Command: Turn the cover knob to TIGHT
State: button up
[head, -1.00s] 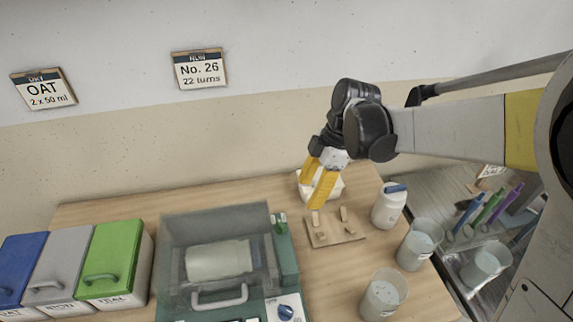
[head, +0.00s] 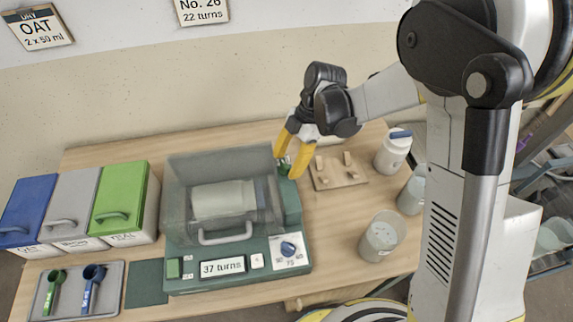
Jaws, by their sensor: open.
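My gripper (head: 288,165) is open. Its two yellow fingers point down at the right rear of the green machine (head: 180,255), one finger on each side of a small green knob (head: 284,167). This knob stands upright beside the clear cover (head: 185,170), and the fingers partly hide it. I cannot tell whether the fingers touch it, and I can read no TIGHT mark there. The cover is down over a pale jar lying on its side. A blue dial (head: 288,248) is on the machine's front right panel, and the display (head: 222,267) reads "37 turns".
A wooden rack (head: 338,182) stands right of the machine. A white bottle (head: 393,152) and clear beakers, one in front (head: 381,238), are further right. Blue, grey and green lidded bins (head: 118,205) are at left, with a scoop tray (head: 72,305) in front.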

jog(key=shift+f, duration=0.15)
jog(key=shift+c, duration=0.5)
grip_shut()
jog(key=m+t+b, duration=0.1)
jog(key=m, duration=0.1)
jog(key=m+t, duration=0.1)
jog(key=m, duration=0.2)
jog(key=shift+s+m+y+b, duration=0.2)
jog(key=shift+m+y+b, duration=0.1)
jog(key=shift+b, duration=0.1)
jog(key=m+t+b, duration=0.1)
jog(key=m+t, duration=0.1)
jog(key=m, duration=0.3)
jog(key=shift+s+m, duration=0.15)
jog(key=shift+m, duration=0.25)
jog(key=shift+m+t, duration=0.3)
